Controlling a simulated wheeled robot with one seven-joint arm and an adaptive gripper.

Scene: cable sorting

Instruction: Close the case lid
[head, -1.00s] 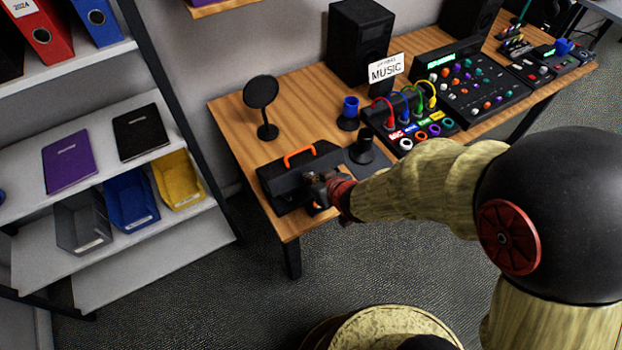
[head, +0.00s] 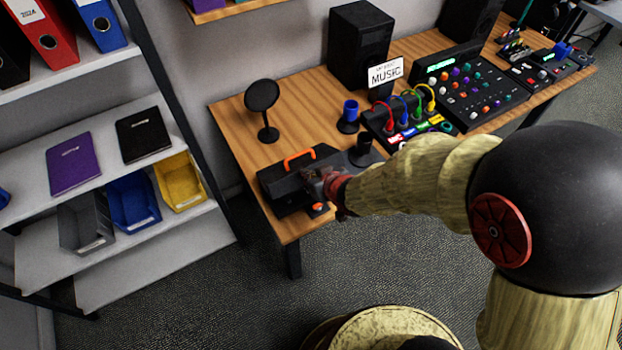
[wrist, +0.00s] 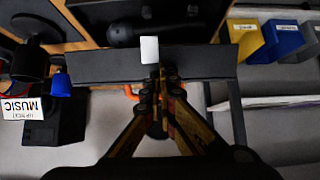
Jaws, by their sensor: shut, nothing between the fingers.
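The black case (head: 283,187) with an orange handle (head: 299,155) lies near the desk's left front corner. In the wrist view its lid (wrist: 100,68) shows as a dark bar across the picture. Above that bar is a dark space with a black microphone-like object (wrist: 120,32), so the lid looks open. The exact lid angle is unclear. My gripper (head: 318,180) is at the case's right part. In the wrist view my gripper (wrist: 160,74) has its fingers together and empty at the lid's edge, just below a white patch (wrist: 149,49); contact is unclear.
A round black stand (head: 262,98) is behind the case. A dark cup-like holder (head: 364,150) is close on its right, with a blue cup (head: 349,112) farther back. A cable box (head: 405,120) and mixer (head: 470,88) fill the desk's right. Shelves with bins (head: 131,199) stand left.

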